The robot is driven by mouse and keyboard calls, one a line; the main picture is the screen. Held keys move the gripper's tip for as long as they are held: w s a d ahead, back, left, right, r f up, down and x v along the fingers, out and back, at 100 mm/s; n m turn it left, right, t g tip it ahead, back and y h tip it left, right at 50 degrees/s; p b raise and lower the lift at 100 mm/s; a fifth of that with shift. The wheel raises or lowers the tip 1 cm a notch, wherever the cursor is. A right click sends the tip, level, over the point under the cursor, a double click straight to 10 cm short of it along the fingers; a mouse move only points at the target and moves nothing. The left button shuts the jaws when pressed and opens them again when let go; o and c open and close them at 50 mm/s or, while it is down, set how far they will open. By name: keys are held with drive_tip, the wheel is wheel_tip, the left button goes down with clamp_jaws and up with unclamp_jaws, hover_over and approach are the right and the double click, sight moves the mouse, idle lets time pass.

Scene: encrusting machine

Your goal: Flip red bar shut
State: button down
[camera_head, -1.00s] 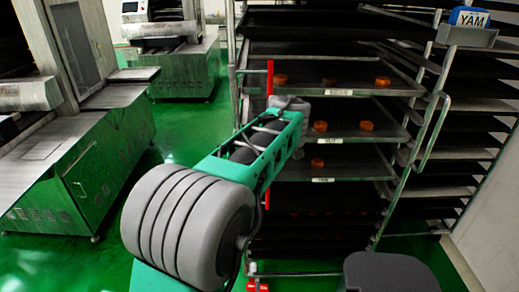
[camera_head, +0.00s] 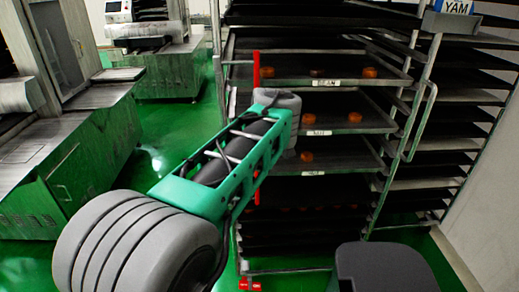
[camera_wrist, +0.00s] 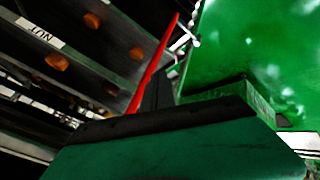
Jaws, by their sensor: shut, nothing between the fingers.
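The red bar (camera_head: 256,70) is a thin upright rod at the left front post of the tray rack. Its middle is hidden behind my arm in the head view, and a lower piece shows beneath the arm. In the wrist view the red bar (camera_wrist: 152,72) runs slanted, and its lower end passes behind the dark part of my gripper. My gripper (camera_wrist: 160,92) is shut and empty, close beside the bar in that view; I cannot tell whether they touch. In the head view the gripper is hidden behind my arm's links.
The rack (camera_head: 400,135) holds several dark trays with orange round pieces and white labels. A second rack stands behind it at the right. Steel machines (camera_head: 70,150) stand at the left. Green floor (camera_head: 170,140) lies open between them.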

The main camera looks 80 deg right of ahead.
drive_tip(key=s+d+v, duration=0.1)
drive_tip(key=v, duration=0.7)
drive_tip(key=shift+s+a+r+p, duration=0.15)
drive_tip(key=shift+s+r+p, duration=0.1)
drive_tip(key=shift+s+p, duration=0.1)
drive_tip(key=w+a+f+n+t+y+p, duration=0.1)
drive_tip(key=w+a, duration=0.2)
drive_tip(key=w, duration=0.9)
drive_tip(key=w+a+f+n+t+y+p, duration=0.1)
drive_tip(key=w+a+f, duration=0.1)
drive_tip(key=w, duration=0.9)
drive_tip(key=w+a+f+n+y, duration=0.1)
drive_tip(key=w+a+f+y, duration=0.25)
drive_tip(key=w+a, duration=1.2)
drive_tip(key=a+f+n+y+p, duration=0.1)
drive_tip(key=a+f, duration=0.3)
drive_tip(key=a, duration=1)
drive_tip(key=a+f+n+p, duration=0.2)
drive_tip(key=a+f, duration=0.2)
drive_tip(key=a, duration=1)
drive_tip(key=shift+s+a+g+y, duration=0.3)
drive_tip(key=shift+s+g+y, duration=0.05)
drive_tip(key=shift+s+g, duration=0.1)
